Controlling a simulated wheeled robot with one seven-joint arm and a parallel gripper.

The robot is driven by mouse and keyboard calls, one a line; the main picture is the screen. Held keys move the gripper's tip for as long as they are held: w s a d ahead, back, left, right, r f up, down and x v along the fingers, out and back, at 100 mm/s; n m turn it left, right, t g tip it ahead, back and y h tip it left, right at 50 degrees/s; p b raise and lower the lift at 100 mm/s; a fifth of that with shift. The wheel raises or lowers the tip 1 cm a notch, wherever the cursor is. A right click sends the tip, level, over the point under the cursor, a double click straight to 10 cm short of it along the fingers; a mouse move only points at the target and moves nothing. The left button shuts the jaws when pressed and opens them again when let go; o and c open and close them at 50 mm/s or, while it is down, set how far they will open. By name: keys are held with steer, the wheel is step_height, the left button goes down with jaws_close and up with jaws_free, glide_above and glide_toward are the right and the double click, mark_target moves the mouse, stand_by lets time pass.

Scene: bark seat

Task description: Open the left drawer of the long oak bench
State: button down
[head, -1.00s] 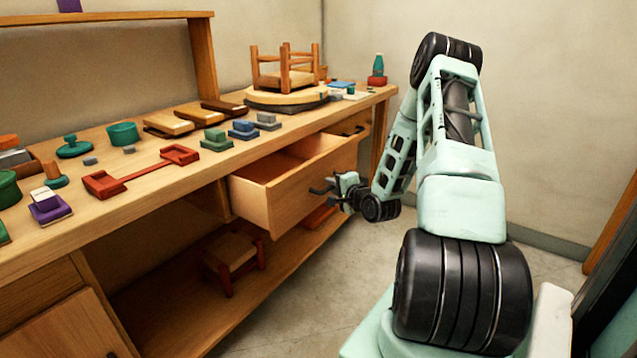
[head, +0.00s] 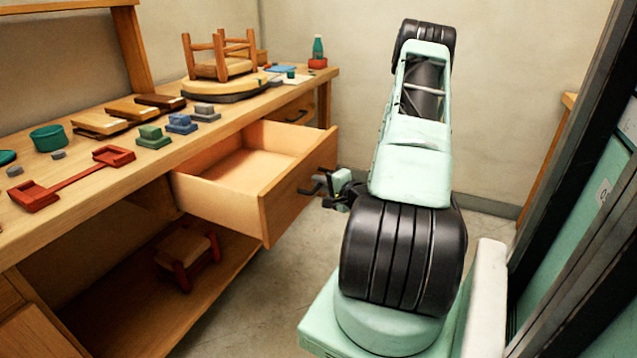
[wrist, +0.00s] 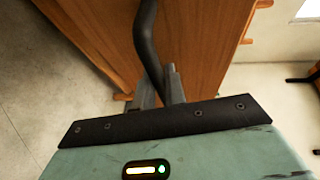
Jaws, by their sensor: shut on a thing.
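The long oak bench (head: 95,181) runs along the left wall in the head view. Its drawer (head: 285,205) is pulled well out, and its pale inside shows empty. My gripper (head: 322,192) is at the drawer's front, shut on the dark bar handle (head: 316,181). In the wrist view the curved dark handle (wrist: 147,45) runs down between my fingers (wrist: 160,88), with the wooden drawer front (wrist: 195,45) behind it. Another drawer (head: 293,109), closed, with a dark handle, sits farther along the bench, to the right.
A small stool (head: 187,255) stands on the bench's lower shelf, under the open drawer. On the top are an upturned stool (head: 222,68), a red tool (head: 75,180), several coloured blocks and a green tub (head: 48,138). Floor is clear beneath the drawer front. A dark-framed structure (head: 570,170) stands close on the right.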

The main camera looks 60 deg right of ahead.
steer(key=c, duration=1.5)
jaws_free()
steer(key=shift+o, duration=0.2)
steer(key=v, duration=1.7)
steer(key=shift+p, duration=0.4)
steer(key=shift+s+a, duration=0.1)
steer(key=shift+s, duration=0.05)
